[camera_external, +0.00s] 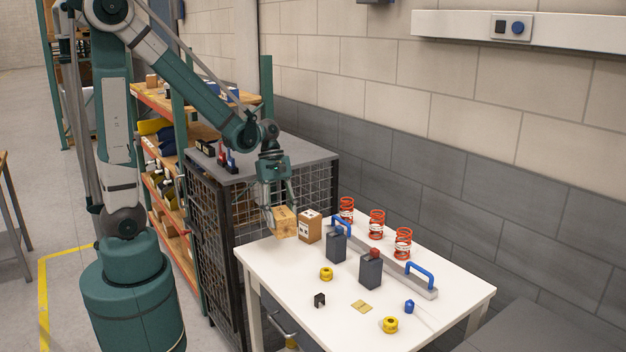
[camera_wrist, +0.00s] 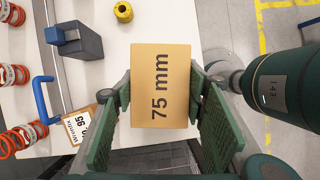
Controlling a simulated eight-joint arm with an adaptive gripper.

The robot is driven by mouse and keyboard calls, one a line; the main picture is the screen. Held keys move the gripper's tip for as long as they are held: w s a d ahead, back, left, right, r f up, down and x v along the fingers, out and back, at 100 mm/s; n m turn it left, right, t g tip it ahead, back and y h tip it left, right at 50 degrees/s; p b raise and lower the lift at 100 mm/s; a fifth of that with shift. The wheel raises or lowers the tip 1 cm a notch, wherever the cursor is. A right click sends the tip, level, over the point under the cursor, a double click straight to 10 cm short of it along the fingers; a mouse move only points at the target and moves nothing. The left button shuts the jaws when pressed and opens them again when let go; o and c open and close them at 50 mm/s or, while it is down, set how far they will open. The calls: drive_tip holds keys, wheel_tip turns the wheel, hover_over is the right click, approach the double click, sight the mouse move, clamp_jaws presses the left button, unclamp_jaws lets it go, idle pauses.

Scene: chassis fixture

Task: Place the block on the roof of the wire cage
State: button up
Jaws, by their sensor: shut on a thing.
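My gripper (camera_external: 281,208) is shut on a tan block (camera_external: 285,222) marked "75 mm". The block also shows between the two green finger pads in the wrist view (camera_wrist: 160,85). My gripper holds it near the table's far left edge, beside a similar box; the gap below it is hard to tell. The wire cage (camera_external: 213,228) stands behind and left of the table. Its flat grey roof (camera_external: 295,158) is higher than the tabletop. My wrist and gripper are in front of part of the cage.
Small red, blue and black items (camera_external: 222,152) stand at the roof's left side; the rest looks clear. The white table (camera_external: 440,317) holds a tan box (camera_external: 310,226), red springs (camera_external: 377,223), a bar with blue handles (camera_external: 419,275), dark blocks (camera_external: 371,272) and yellow rings (camera_external: 390,324).

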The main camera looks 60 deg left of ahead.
wheel_tip(320, 180, up, 28)
drive_tip(key=w+a+r+n+p, duration=0.1)
drive_tip(key=w+a+r+p, duration=0.1)
drive_tip(key=w+a, duration=0.95)
drive_tip(key=w+a+r+p, duration=0.1)
drive_tip(key=w+a+p, duration=0.2)
drive_tip(key=w+a, duration=0.8)
drive_tip(key=w+a+f+p, duration=0.1)
drive_tip(key=a+f+p, duration=0.1)
drive_tip(key=a, duration=1.2)
drive_tip(key=w+a+f+p, duration=0.1)
drive_tip(key=a, duration=1.3)
drive_tip(key=shift+n+t, duration=0.3)
drive_tip(key=f, duration=0.5)
drive_tip(key=shift+w+d+f, duration=0.1)
drive_tip(key=shift+w+d, duration=0.1)
drive_tip(key=shift+f, duration=3.15)
